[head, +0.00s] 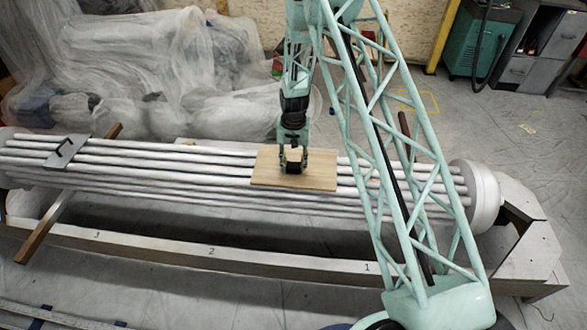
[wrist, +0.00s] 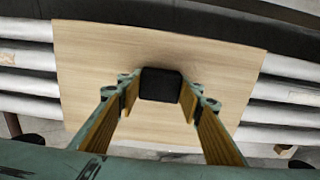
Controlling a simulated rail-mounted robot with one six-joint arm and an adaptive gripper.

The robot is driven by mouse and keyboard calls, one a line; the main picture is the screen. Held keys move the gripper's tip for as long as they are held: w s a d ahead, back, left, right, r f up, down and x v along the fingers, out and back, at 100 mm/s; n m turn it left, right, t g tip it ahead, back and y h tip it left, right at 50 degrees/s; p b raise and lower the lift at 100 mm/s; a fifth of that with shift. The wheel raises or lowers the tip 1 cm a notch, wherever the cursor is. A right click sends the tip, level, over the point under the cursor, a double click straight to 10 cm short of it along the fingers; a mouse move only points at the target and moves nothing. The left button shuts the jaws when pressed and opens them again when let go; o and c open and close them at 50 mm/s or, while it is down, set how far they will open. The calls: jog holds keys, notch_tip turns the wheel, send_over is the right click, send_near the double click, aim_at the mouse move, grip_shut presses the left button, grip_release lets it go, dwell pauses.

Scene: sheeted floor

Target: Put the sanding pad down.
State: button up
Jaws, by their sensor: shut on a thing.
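The sanding pad (wrist: 160,84) is a small dark block between my fingertips in the wrist view. My gripper (head: 293,157) points down and is shut on it, with one finger on each side. The pad is over a pale wooden board (head: 318,175), which lies across the long white tubes. The board also fills the middle of the wrist view (wrist: 90,60). The pad is at or very close to the board's surface; I cannot tell if it touches. Its underside is hidden.
The bundle of white tubes (head: 210,160) runs left to right, with a dark bracket (head: 67,150) at left and a round end cap (head: 484,195) at right. A numbered beam (head: 180,250) lies in front. Sheeted bulk (head: 130,70) stands behind. Bare board surrounds the pad.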

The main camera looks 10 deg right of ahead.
aim_at(294, 165)
jog(key=shift+f, duration=0.35)
jog(key=shift+f, duration=0.2)
jog(key=o, duration=1)
jog(key=shift+c, duration=0.2)
jog(key=shift+r, duration=0.1)
notch_tip(294, 165, up, 12)
jog(key=p, duration=0.2)
jog(key=shift+r+p, duration=0.15)
jog(key=shift+p, duration=0.2)
dwell(0.4)
